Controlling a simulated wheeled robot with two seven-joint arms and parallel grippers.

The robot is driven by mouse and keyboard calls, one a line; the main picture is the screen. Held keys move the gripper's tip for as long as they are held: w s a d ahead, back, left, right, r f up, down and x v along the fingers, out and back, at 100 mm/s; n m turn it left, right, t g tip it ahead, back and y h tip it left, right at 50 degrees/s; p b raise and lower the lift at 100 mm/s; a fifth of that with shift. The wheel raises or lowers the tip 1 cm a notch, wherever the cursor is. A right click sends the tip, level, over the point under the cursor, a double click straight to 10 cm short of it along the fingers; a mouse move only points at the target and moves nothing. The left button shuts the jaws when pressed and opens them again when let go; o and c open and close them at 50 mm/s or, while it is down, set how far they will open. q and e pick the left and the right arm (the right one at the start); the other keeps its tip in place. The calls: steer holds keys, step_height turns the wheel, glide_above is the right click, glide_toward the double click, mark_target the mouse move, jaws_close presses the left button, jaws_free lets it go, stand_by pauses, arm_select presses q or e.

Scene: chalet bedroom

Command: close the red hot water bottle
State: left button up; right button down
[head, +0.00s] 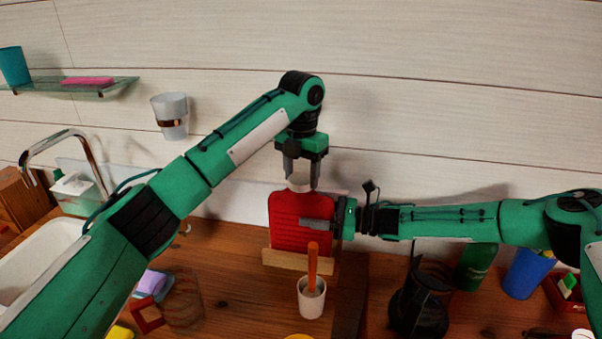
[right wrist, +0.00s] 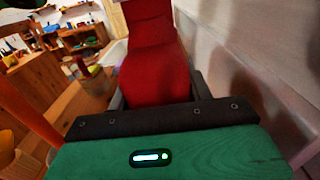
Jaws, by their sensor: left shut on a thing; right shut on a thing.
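The red hot water bottle (head: 286,228) stands upright in a wooden holder (head: 284,260) on the counter. My left gripper (head: 301,184) points down above the bottle, shut on a small white stopper (head: 299,183) at the bottle's top. The neck is hidden, so I cannot tell whether the stopper sits in the opening. My right gripper (head: 318,224) comes in from the right and is shut on the bottle's body. In the right wrist view the red bottle (right wrist: 152,65) fills the space between its fingers.
A white cup (head: 311,300) with an orange-handled tool stands in front of the holder. A dark jug-like thing (head: 419,305), a green container (head: 476,266) and a blue cup (head: 527,272) stand at right. The sink (head: 38,260) is at left, the plank wall behind.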

arm_select(q)
steer(key=shift+m, duration=0.6)
steer(key=o, duration=0.9)
steer(key=shift+o, duration=0.2)
steer(key=shift+r, duration=2.3)
steer(key=shift+c, duration=0.2)
